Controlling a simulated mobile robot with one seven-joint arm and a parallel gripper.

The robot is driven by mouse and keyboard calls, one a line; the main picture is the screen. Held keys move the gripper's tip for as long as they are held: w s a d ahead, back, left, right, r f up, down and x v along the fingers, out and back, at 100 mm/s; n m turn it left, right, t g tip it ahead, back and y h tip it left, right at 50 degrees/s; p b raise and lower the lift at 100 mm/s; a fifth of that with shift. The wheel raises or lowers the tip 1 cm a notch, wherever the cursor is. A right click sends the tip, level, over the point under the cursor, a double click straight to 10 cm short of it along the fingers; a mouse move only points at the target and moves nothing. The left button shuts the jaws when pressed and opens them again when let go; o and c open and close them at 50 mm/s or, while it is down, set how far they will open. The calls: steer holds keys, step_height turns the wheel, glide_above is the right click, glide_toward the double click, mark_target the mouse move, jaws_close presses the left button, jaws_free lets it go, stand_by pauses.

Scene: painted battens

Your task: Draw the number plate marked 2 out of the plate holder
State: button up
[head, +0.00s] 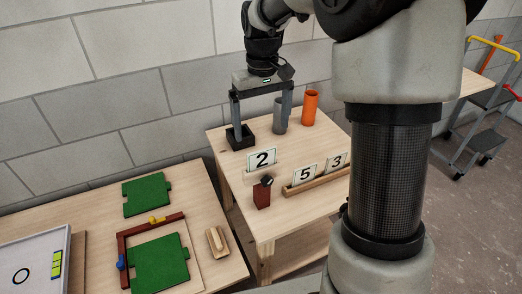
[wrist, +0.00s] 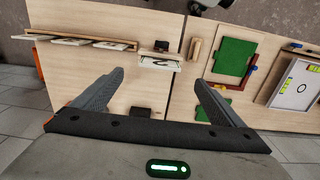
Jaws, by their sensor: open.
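A red-brown block with a black knob (head: 263,195) stands right in front of the holder. My gripper (head: 263,128) is open and empty, pointing down above the table behind the plate. In the wrist view my gripper's fingers (wrist: 159,78) are spread wide, with the plate beyond and between their tips. Nothing touches the plate from my side.
Plates marked 5 (head: 304,175) and 3 (head: 336,162) stand in a long wooden rack (head: 318,184) to the right. A black open box (head: 240,137), a grey cylinder (head: 281,116) and an orange cylinder (head: 310,107) stand at the back. A lower-left table holds green pieces (head: 158,262).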

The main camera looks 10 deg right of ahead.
mark_target(262, 150)
step_height(262, 150, down, 11)
steer(key=shift+r, duration=0.2)
steer(key=shift+c, duration=0.4)
steer(key=c, duration=1.1)
steer(key=o, duration=0.3)
steer(key=shift+c, duration=1.3)
steer(key=shift+r+p, duration=2.2)
steer(key=shift+r, duration=1.1)
steer(key=shift+r+p, duration=1.15)
steer(key=shift+r, duration=0.35)
